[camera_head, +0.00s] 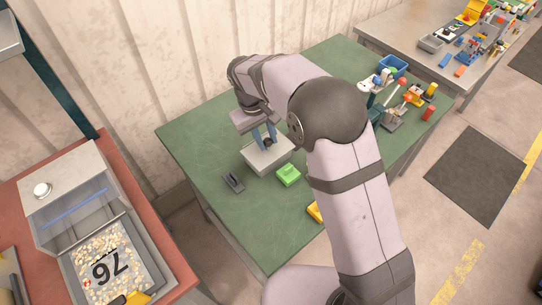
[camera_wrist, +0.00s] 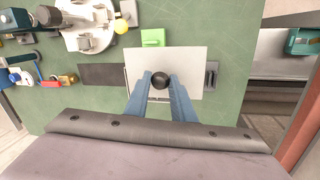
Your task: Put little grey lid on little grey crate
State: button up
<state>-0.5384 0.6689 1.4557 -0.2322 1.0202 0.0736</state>
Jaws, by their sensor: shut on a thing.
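My gripper (camera_head: 265,137) is shut on the dark round knob (camera_wrist: 160,81) of the little grey lid (camera_wrist: 185,62). Its two blue fingers stand on either side of the knob. The lid is a pale, flat, square plate and also shows in the head view (camera_head: 262,152). The little grey crate (camera_head: 254,168) seems to be directly below the lid on the green table. Its inside is hidden, and only a thin edge shows past the lid's left side in the wrist view. I cannot tell whether the lid touches the crate's rim or hovers slightly above it.
A bright green block (camera_head: 288,176) stands close beside the crate. A dark grey object (camera_head: 233,182) lies on the other side. Coloured tools and a blue bin (camera_head: 393,66) crowd the table's far end. The green table's (camera_head: 245,220) near part is mostly clear.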

aim_at(266, 135)
jog(key=w+p, duration=0.1)
jog(key=w, duration=0.5)
jog(key=shift+w+a+r+p, duration=0.35)
jog(key=shift+r+p, duration=0.05)
jog(key=shift+r, duration=0.05)
jog(key=shift+f, duration=0.15)
jog(key=shift+f+b, duration=2.3)
jog(key=shift+f, duration=0.7)
jog(key=shift+f, duration=0.4)
jog(key=o, duration=1.3)
jog(key=shift+o, duration=0.2)
jog(key=shift+r, duration=0.1)
notch_tip(266, 135, up, 9)
jog(key=p, duration=0.6)
jog(key=shift+p, duration=0.35)
